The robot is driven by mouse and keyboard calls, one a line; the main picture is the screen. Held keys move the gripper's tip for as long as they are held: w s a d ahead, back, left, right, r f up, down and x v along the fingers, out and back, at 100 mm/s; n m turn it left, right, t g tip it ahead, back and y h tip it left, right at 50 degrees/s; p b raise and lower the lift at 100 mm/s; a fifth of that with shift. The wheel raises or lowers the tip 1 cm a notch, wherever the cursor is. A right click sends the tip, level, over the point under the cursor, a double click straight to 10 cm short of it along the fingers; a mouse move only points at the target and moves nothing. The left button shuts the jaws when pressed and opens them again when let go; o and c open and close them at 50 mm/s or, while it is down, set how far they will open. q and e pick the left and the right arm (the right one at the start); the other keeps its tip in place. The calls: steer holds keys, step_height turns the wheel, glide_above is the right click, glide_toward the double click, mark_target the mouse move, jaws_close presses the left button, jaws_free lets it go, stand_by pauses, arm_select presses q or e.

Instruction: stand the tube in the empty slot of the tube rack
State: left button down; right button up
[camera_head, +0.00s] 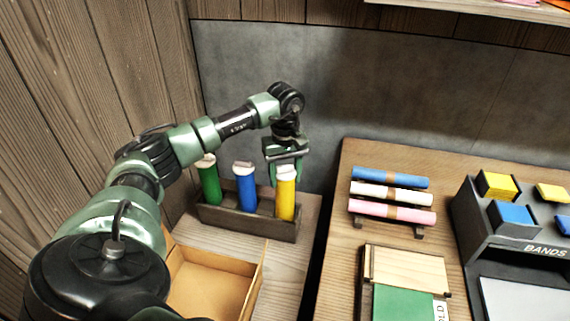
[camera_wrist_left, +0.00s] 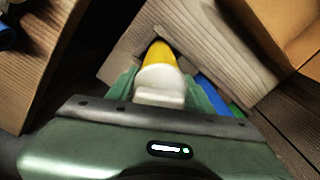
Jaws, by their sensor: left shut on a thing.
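The tube rack (camera_head: 247,222) is a dark wooden trough on the left-hand bench. A green tube (camera_head: 210,185) and a blue tube (camera_head: 246,190) with pale caps stand in it. My left gripper (camera_head: 285,170) is shut on the white-capped top of a yellow tube (camera_head: 286,200), held upright at the rack's right end. The yellow tube's foot meets the rack's front wall in the picture; I cannot tell how deep it sits. In the left wrist view the yellow tube (camera_wrist_left: 160,53) lies between the fingers (camera_wrist_left: 163,92). My right gripper is not in view.
An open cardboard box (camera_head: 212,285) lies in front of the rack. Across a gap, the right-hand table (camera_head: 342,215) carries rolled sheets (camera_head: 390,195), a wooden board with green paper (camera_head: 405,285) and a bands organiser (camera_head: 520,245). A grey panel stands behind.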

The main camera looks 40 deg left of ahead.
mark_target(285, 166)
arm_select(q)
steer(key=shift+s+d+f+b, duration=0.15)
steer(key=shift+f+b, duration=0.2)
steer(key=shift+f, duration=0.3)
stand_by(0.6)
steer(key=c, duration=0.6)
jaws_free()
steer(key=shift+o, duration=0.4)
steer(key=shift+f, duration=0.1)
step_height(285, 166, up, 8)
